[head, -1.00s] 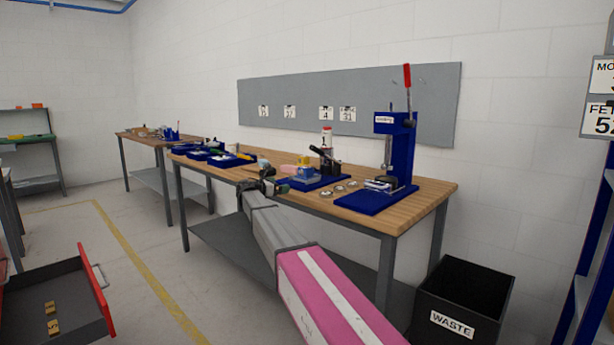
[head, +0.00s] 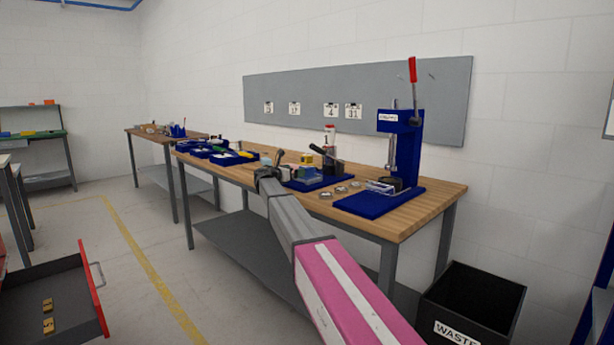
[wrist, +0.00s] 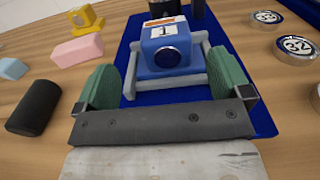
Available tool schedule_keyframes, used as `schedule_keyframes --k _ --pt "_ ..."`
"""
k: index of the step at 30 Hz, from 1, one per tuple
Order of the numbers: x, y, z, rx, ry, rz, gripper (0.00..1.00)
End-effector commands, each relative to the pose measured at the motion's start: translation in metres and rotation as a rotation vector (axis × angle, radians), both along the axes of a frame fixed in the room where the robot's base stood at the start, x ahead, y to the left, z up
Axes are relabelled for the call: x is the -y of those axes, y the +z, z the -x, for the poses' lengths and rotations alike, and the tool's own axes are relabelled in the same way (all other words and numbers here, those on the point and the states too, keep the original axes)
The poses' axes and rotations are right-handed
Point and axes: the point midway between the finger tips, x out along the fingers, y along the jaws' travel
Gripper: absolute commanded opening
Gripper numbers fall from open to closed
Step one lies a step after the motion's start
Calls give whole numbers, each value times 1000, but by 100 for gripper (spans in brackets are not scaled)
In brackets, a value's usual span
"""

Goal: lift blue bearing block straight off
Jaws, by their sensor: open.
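The blue bearing block (wrist: 166,46) sits upright on a blue base plate (wrist: 262,118) in the wrist view. It has a round dark bore facing me and a white label reading 1 with an orange stripe on top. Grey bars (wrist: 203,53) frame it on the sides and front. My gripper (wrist: 166,82) is open, with one green pad to the left and one to the right, nearer the camera than the block. I see no pad touching the block. In the head view my gripper (head: 268,170) is over the bench, left of the clamp fixture (head: 328,160).
Left of the plate lie a pink block (wrist: 78,50), a yellow part (wrist: 86,19), a black cylinder (wrist: 34,108) and a light blue block (wrist: 12,68). Round metal discs (wrist: 296,47) lie to the right. A blue press (head: 402,150) stands at the bench's right end.

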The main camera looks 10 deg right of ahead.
Motion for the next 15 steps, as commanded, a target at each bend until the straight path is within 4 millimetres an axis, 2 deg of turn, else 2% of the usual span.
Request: schedule_keyframes --k 8,15 --pt "18 -1 -10 -1 -1 -1 96" --pt "47 -3 -27 0 -2 -1 96"
